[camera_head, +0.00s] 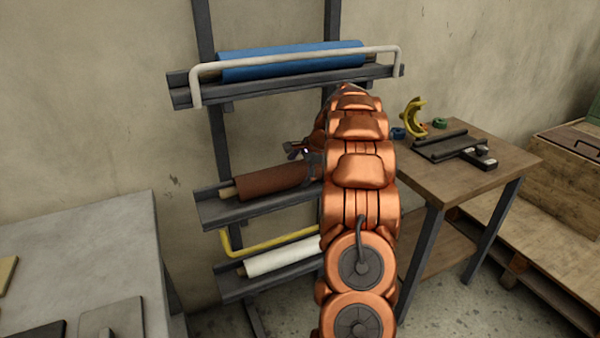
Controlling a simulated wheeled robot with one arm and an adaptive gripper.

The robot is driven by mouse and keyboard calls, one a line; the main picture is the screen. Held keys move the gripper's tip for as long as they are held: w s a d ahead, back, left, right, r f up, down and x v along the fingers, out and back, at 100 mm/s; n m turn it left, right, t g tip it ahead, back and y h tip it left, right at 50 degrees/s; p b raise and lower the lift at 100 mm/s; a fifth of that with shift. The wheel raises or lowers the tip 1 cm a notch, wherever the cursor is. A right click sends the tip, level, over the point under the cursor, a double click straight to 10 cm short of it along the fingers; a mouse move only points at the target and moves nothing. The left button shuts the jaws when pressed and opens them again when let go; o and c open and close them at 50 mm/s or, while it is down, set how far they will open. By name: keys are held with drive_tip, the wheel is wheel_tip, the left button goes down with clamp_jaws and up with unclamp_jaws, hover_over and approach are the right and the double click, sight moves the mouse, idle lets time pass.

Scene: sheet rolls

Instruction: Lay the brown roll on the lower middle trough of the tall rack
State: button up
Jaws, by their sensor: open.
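The brown roll (268,182) lies lengthwise along a grey trough (215,217) of the tall rack (204,30). This trough is between one above and one below. The roll's pale core end shows at the left; its right end is hidden behind my copper-coloured arm. My gripper (298,152) is by the right part of the roll, at its upper side. It is open and partly hidden by my arm. I cannot tell whether its fingers touch the roll.
A blue roll (290,62) lies in the top trough behind a white bar (300,55). A white roll (285,257) lies in the bottom trough, with a yellow bar (270,243) above it. A grey table (80,240) stands left, a wooden table (465,175) right.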

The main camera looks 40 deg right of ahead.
drive_tip(key=v, duration=1.1)
drive_tip(key=s+a+n+g, duration=0.1)
drive_tip(key=s+a+n, duration=0.15)
drive_tip(key=a, duration=0.85)
drive_tip(key=s+a+n+g+y, duration=0.15)
drive_tip(key=a+n, duration=0.25)
drive_tip(key=a, duration=0.6)
drive_tip(key=s+a+n+g+h, duration=0.1)
drive_tip(key=s+a+n+g, duration=0.15)
drive_tip(key=a, duration=0.85)
drive_tip(key=s+a+f+n+g, duration=0.2)
drive_tip(key=s+a+n, duration=0.5)
drive_tip(key=s+a, duration=0.5)
drive_tip(key=s+f+n+h, duration=0.1)
drive_tip(key=s+f+n, duration=0.1)
drive_tip(key=s, duration=0.5)
drive_tip(key=s+f+n+g+h, duration=0.1)
drive_tip(key=s+f+n, duration=0.2)
drive_tip(key=s, duration=0.5)
drive_tip(key=shift+a, duration=0.35)
